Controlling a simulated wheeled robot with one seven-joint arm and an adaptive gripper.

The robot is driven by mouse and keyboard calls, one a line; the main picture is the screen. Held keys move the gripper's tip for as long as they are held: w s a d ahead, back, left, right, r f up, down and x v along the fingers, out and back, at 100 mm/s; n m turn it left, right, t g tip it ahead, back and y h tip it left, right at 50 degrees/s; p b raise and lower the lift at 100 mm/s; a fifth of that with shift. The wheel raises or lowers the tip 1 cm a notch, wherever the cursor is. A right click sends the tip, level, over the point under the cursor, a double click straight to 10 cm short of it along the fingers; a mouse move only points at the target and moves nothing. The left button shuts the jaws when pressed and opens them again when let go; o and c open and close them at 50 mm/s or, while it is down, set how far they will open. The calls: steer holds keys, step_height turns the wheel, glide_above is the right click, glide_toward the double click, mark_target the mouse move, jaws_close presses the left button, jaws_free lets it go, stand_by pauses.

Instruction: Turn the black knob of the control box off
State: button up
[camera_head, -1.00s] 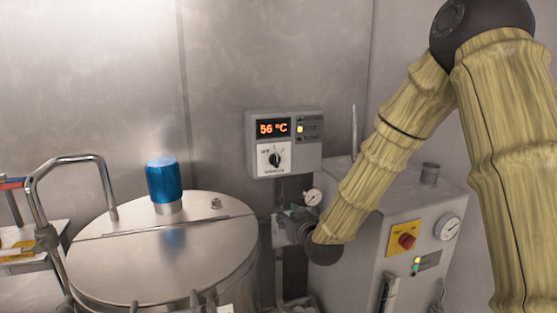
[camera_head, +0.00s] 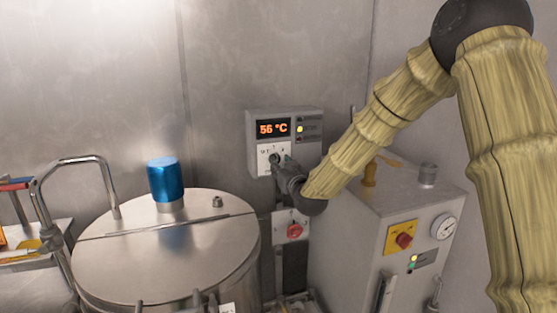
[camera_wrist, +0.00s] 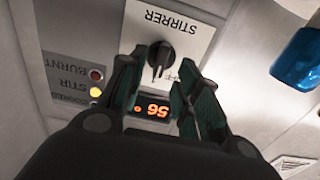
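The grey control box (camera_head: 309,152) is on the back wall, its display reading 56 °C. Its white STIRRER panel (camera_wrist: 187,27) carries the black knob (camera_wrist: 160,56), seen upside down in the wrist view. The knob's pointer is turned away from the OFF label as far as I can see. My gripper (camera_head: 282,163) is at the lower front of the box and partly hides the knob in the head view. In the wrist view my gripper (camera_wrist: 165,62) is open, with one fingertip on each side of the knob. I cannot tell whether they touch it.
A steel drum (camera_head: 165,255) with a blue cap (camera_head: 165,180) stands to the left. A grey machine (camera_head: 370,225) with a red button (camera_head: 403,240) and gauge stands to the right. A red valve (camera_head: 294,231) is below the box.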

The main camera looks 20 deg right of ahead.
steer(key=shift+w+p, duration=0.35)
steer(key=shift+w, duration=1.15)
steer(key=shift+c, duration=0.2)
jaws_close()
